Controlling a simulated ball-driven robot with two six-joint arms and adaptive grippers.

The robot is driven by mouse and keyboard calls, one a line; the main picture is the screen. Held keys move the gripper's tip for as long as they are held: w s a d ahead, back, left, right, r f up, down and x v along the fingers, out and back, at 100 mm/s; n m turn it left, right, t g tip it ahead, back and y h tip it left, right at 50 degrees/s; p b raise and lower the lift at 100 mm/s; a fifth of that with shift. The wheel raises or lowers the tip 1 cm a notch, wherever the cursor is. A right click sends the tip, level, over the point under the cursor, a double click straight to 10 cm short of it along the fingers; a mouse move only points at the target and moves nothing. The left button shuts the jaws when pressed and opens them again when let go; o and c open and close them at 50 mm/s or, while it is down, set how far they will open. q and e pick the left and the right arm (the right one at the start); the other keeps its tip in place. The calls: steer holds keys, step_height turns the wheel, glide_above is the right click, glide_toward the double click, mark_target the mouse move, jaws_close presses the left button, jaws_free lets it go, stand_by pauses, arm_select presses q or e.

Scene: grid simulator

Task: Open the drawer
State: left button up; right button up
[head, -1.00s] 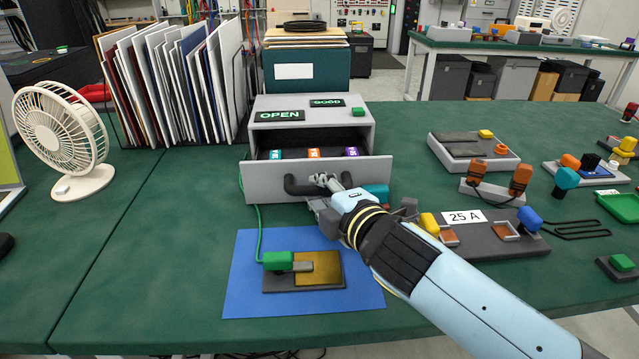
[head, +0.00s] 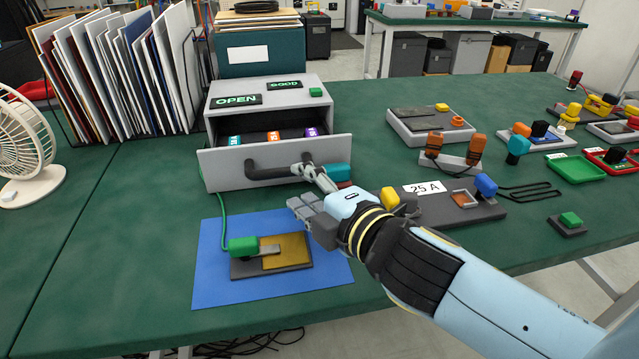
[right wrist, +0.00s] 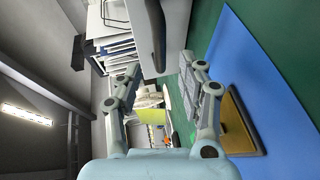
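The grey drawer (head: 222,174) stands pulled out of its cabinet (head: 264,86) in the head view, with small blue, orange and purple labelled items inside. Its dark bar handle (head: 270,173) is on the front face. My right gripper (head: 305,186) is at the handle's right end, one finger beside it and the other lower and nearer. In the right wrist view the fingers (right wrist: 160,68) are spread, with the dark handle (right wrist: 156,35) past the tips and nothing gripped between them. Whether a finger touches the handle is unclear. My left gripper is not in view.
A blue mat (head: 210,285) with a green-plugged block (head: 272,268) lies in front of the drawer. A block with a 25 A card (head: 425,188) sits right of my right gripper. A fan (head: 22,150) and panel rack stand left.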

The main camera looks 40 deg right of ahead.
steer(key=v, duration=0.4)
steer(key=shift+s, duration=0.2)
stand_by(0.4)
